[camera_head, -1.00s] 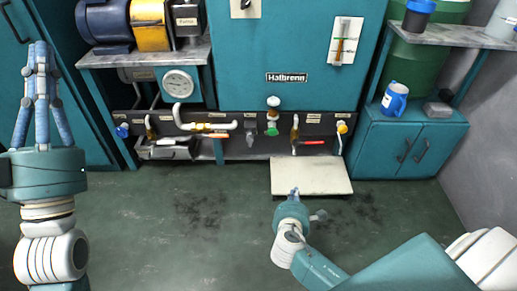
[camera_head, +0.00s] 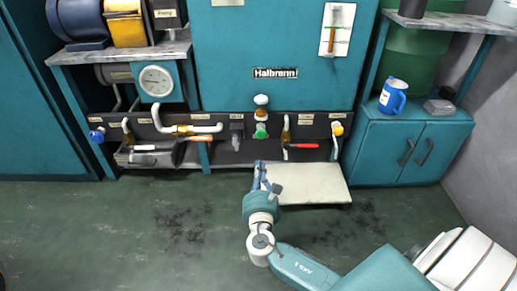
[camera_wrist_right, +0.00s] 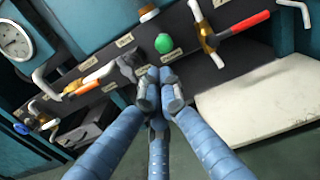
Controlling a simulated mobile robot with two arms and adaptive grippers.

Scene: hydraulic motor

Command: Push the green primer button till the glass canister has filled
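The green primer button (camera_head: 261,131) sits on the dark panel under the teal Halbrenn cabinet (camera_head: 275,40). It also shows in the right wrist view (camera_wrist_right: 164,43), just beyond my fingertips. Directly above it is a small fitting (camera_head: 261,106) with a white top and a brown-orange lower part; I cannot tell if this is the glass canister or how full it is. My right gripper (camera_head: 261,174) is below and in front of the button, apart from it. In the wrist view its blue fingers (camera_wrist_right: 160,88) are drawn together, with nothing between them. My left gripper is out of view.
A red-handled valve (camera_head: 300,146) is right of the button, and an orange-handled valve (camera_head: 197,138) is left. A pale board (camera_head: 305,184) lies low in front of the panel, beside my right gripper. A blue jug (camera_head: 393,97) stands on the right cabinet. Floor is clear at left.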

